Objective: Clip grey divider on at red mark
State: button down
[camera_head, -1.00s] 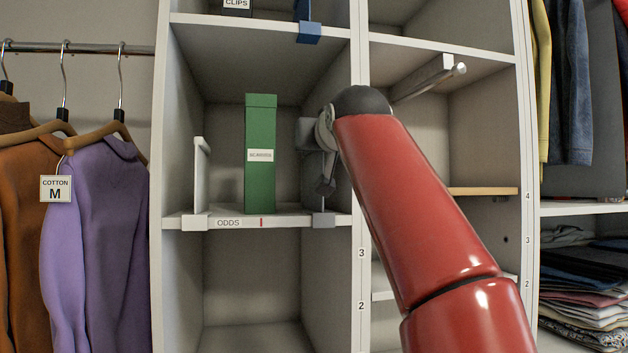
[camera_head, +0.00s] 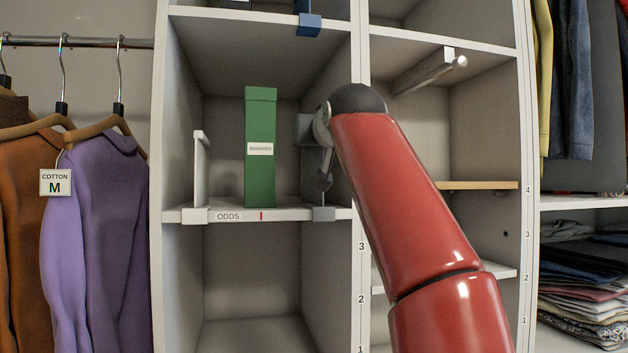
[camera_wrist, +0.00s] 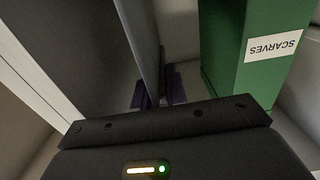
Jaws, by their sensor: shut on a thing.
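The grey divider's clip (camera_head: 323,213) is at the front edge of the ODDS shelf (camera_head: 290,214), near the right wall. Its grey panel (camera_head: 308,130) shows partly behind my arm and also fills the upper middle of the wrist view (camera_wrist: 148,45). The red mark (camera_head: 261,215) is on the shelf edge, left of the clip and right of the ODDS label. My gripper (camera_head: 323,181) is shut on the divider above the clip; its purple-tipped fingers (camera_wrist: 158,92) straddle the panel's edge. I cannot tell whether the clip is seated on the edge.
A green SCARVES box (camera_head: 260,150) stands on the shelf between the gripper and a white divider (camera_head: 200,170) at left. A blue clip (camera_head: 309,24) is on the shelf above. A rod (camera_head: 430,75) juts out in the right cubby.

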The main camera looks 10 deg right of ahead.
jog(key=shift+s, duration=0.1)
jog(key=shift+s+b, duration=0.95)
jog(key=shift+s, duration=1.35)
